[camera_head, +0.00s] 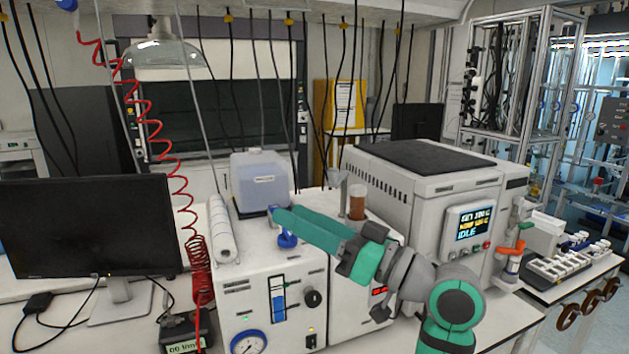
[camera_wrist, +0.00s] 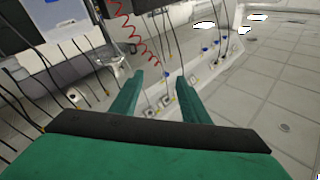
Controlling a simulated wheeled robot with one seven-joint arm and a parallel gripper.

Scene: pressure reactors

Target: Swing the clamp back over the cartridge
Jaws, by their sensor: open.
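On the right side of the large white reactor unit (camera_head: 420,205) is a grey upright fitting (camera_head: 517,214) with an orange lever, likely the clamp. In the wrist view my gripper (camera_wrist: 157,85) is open with nothing between the fingers. Neither clamp nor cartridge shows there.
A blue-capped fitting (camera_head: 287,240) and a translucent container (camera_head: 260,182) are close to my fingers. A brown cylinder (camera_head: 357,202) stands behind my arm. A coiled red hose (camera_head: 160,140) and a monitor (camera_head: 90,227) are at left, a vial rack (camera_head: 558,265) at right.

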